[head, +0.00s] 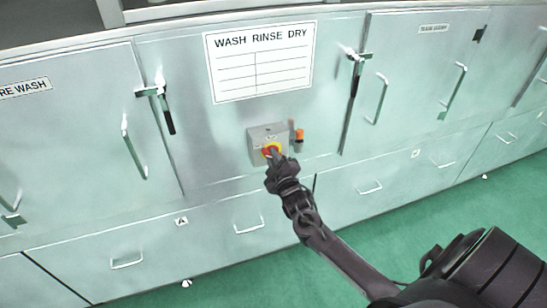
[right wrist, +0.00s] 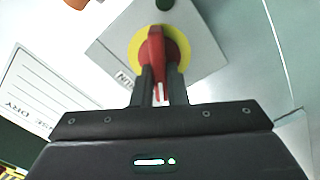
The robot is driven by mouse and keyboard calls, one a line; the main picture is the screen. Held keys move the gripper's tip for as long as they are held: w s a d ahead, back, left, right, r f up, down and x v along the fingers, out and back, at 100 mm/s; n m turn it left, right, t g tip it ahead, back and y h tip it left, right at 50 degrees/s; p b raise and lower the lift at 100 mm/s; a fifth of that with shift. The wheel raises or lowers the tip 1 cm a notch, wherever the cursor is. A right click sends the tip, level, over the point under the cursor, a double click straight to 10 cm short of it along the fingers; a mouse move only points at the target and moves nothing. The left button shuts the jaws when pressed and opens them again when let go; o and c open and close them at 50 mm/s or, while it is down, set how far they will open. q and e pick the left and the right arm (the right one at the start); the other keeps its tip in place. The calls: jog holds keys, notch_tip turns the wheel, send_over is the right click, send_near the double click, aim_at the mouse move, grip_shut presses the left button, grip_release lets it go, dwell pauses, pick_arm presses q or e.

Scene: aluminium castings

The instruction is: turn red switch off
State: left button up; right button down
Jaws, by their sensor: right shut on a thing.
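The red switch (right wrist: 155,50) is a red rotary handle on a round yellow plate (right wrist: 177,52), mounted on a grey box (head: 256,132) on the cabinet front below the "WASH RINSE DRY" sign. In the head view my right gripper (head: 273,157) reaches up from the lower right and covers part of the switch. In the right wrist view the two dark fingers of my right gripper (right wrist: 160,88) stand on either side of the red handle and are shut on it. The handle points along the fingers, toward the gripper body. My left gripper is in neither view.
A white sign (head: 262,85) is above the box. An orange-red item (head: 299,135) is fixed just right of the box. Door latches (head: 357,62) and bar handles (head: 377,100) stick out from the cabinet doors. Green floor (head: 420,215) lies below, in front of the cabinets.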

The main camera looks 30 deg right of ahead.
jog(key=shift+a+f+n, duration=0.1)
jog(key=shift+f+n, duration=0.1)
jog(key=shift+n, duration=1.55)
jog(key=shift+a+f+n, duration=0.1)
jog(key=shift+f+n, duration=0.05)
jog(key=shift+n, duration=1.6)
jog(key=shift+d, duration=0.1)
jog(key=c, duration=1.4)
grip_release()
jog(key=shift+c, duration=0.2)
jog(key=b+v, duration=0.1)
jog(key=v, duration=0.6)
jog(key=shift+s, duration=0.4)
